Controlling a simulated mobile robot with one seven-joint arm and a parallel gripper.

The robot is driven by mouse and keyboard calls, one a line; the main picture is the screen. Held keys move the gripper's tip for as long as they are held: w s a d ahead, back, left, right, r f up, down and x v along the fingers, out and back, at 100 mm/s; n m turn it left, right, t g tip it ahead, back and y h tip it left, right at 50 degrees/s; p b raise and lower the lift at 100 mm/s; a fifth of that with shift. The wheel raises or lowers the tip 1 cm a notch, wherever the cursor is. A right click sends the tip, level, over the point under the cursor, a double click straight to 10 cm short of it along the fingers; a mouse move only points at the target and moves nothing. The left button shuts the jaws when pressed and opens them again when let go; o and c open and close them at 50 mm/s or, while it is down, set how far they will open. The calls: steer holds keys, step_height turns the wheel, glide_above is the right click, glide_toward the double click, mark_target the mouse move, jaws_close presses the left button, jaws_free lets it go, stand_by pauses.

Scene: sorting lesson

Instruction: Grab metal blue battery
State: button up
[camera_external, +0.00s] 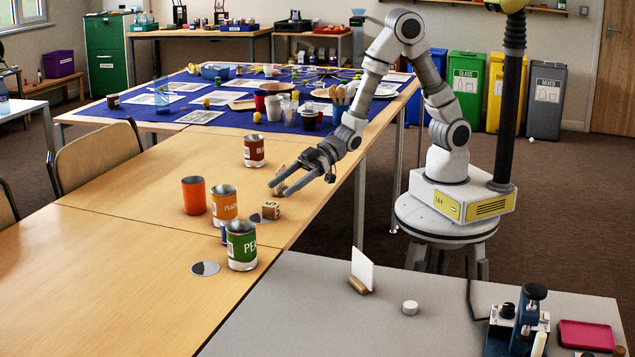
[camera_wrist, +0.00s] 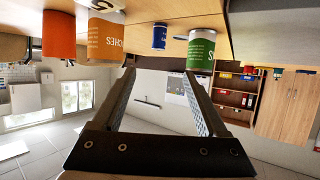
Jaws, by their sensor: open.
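The metal blue battery (camera_wrist: 159,37) is a small blue cylinder in the wrist view, which looks upside down. It stands on the wooden table between the orange peaches can (camera_wrist: 105,40) and the green can (camera_wrist: 201,50). In the external view only a sliver of the blue battery (camera_external: 224,237) shows, mostly hidden by the green can (camera_external: 242,247). My gripper (camera_external: 277,187) is open and empty above the table, behind and to the right of the battery in the external view. In the wrist view the gap between my fingertips (camera_wrist: 160,74) lies just below the battery, with nothing between them.
A plain orange cup (camera_external: 194,195), the peaches can (camera_external: 224,207) and a dark red-labelled can (camera_external: 254,150) stand nearby. A wooden letter block (camera_external: 271,211) is close to my gripper. A round metal lid (camera_external: 205,268) lies at the front. The table's left part is clear.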

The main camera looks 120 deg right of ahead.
steer(key=b+x, duration=0.2)
steer(key=x, duration=1)
steer(key=shift+b+x, duration=0.95)
steer(key=shift+x, duration=1.65)
steer(key=shift+d+f, duration=0.1)
steer(key=shift+d, duration=0.05)
jaws_close()
